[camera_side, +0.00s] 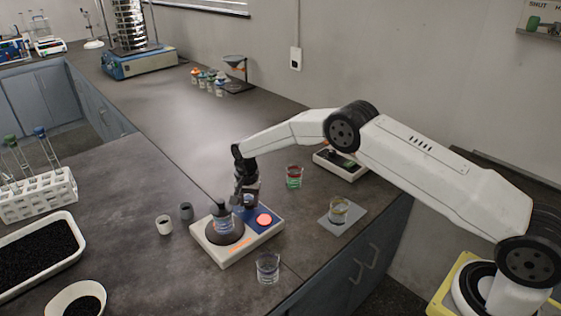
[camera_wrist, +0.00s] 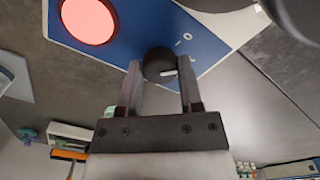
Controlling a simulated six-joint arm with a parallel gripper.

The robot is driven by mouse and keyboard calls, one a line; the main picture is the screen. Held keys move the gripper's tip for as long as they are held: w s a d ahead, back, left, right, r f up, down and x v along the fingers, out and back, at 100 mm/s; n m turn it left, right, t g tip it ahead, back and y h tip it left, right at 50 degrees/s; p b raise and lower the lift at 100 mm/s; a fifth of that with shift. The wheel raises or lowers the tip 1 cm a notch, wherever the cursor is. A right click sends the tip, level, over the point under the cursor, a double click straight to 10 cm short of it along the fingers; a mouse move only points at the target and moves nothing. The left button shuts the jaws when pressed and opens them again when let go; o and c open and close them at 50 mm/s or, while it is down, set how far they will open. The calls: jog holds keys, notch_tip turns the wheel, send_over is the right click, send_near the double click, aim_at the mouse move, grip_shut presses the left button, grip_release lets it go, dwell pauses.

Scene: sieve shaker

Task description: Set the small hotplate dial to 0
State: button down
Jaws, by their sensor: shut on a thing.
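The small hotplate (camera_side: 252,248) is a white unit with a blue panel, a large coral-red disc and a dark round plate. In the wrist view its dial (camera_wrist: 157,64) is a black round knob on the blue panel (camera_wrist: 205,50), with a short white pointer line at its lower right edge. White marks, including a 0, are printed up and right of the knob. My gripper (camera_wrist: 160,72) has its fingers on both sides of the dial, shut on it. In the side view my gripper (camera_side: 246,198) reaches down to the panel and hides the dial.
A glass beaker (camera_side: 268,268) stands in front. A red-and-green beaker (camera_side: 294,177) and a beaker on a grey pad (camera_side: 338,211) are to the right. Two small cups (camera_side: 164,225) are left.

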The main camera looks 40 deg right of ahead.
aim_at(250, 202)
jog(key=shift+n, duration=2.7)
jog(key=shift+c, duration=1.2)
grip_release()
jog(key=shift+r, duration=3.9)
jog(key=shift+s+r, duration=0.1)
